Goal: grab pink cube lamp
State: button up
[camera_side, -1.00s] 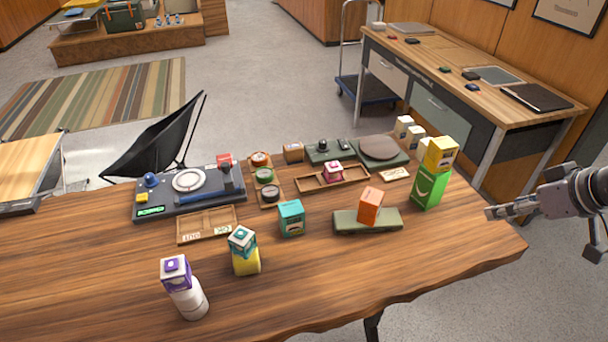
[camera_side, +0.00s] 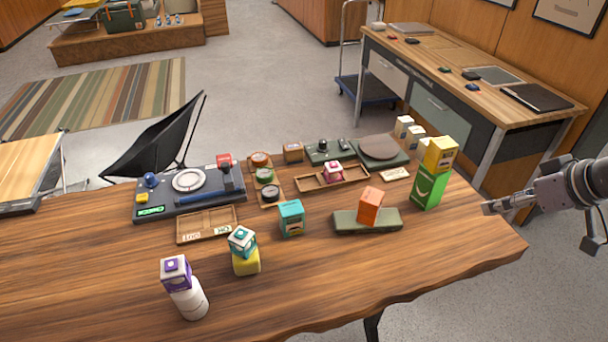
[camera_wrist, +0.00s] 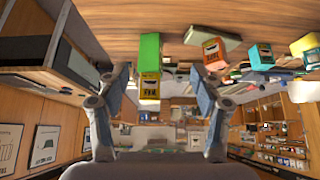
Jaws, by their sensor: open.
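The pink cube lamp (camera_side: 333,171) is a small pink and white cube. It sits in a shallow wooden tray (camera_side: 352,179) near the back of the table. I cannot make it out clearly in the wrist view. My gripper (camera_side: 490,208) is off the table's right edge, well to the right of the lamp. In the wrist view my gripper (camera_wrist: 160,85) shows two fingers spread apart with nothing between them. A green box with a yellow cube on top (camera_side: 430,185) stands between my gripper and the lamp.
An orange cube (camera_side: 370,206) stands on a green pouch (camera_side: 350,220) in front of the tray. A green scale with a round plate (camera_side: 380,148) is behind the tray. The front right tabletop is clear.

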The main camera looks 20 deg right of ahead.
jog(key=w+a+r, duration=0.3)
jog(key=w+r, duration=0.1)
jog(key=w, duration=0.4)
jog(key=g, duration=0.3)
send_over(334, 164)
jog(key=s, duration=0.4)
notch_tip(334, 164, down, 10)
jog(key=x, duration=0.5)
jog(key=shift+w+d+f, duration=0.15)
jog(key=shift+w+d, duration=0.1)
jog(key=shift+a+x, duration=0.15)
jog(key=shift+x, duration=1.15)
jog(key=shift+a+x, duration=0.15)
jog(key=shift+x, duration=1.1)
jog(key=c, duration=1.3)
